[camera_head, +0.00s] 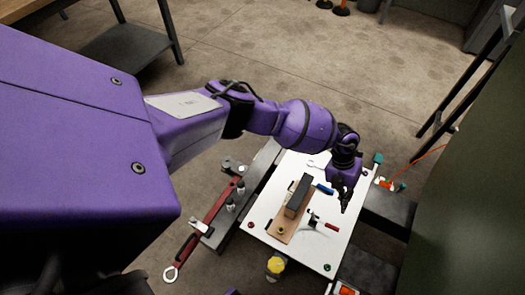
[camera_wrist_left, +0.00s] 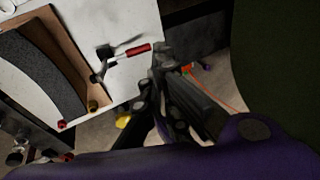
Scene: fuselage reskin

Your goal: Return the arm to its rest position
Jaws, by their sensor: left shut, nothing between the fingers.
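My purple left arm (camera_head: 305,125) comes in from the left in the head view and reaches over the white work board. My left gripper (camera_head: 345,207) is black, points downward and is shut and empty, above the right part of the board. In the left wrist view the dark fingers (camera_wrist_left: 158,62) show near the middle, next to the board's edge. My right gripper is not in view.
The white board (camera_head: 262,222) holds a wooden block with a dark curved piece (camera_head: 298,196) and a red-handled tool (camera_head: 330,226). A red wrench-like tool (camera_head: 208,220) lies left. A yellow-topped item (camera_head: 275,265) stands in front. A dark green wall (camera_head: 465,190) is at right.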

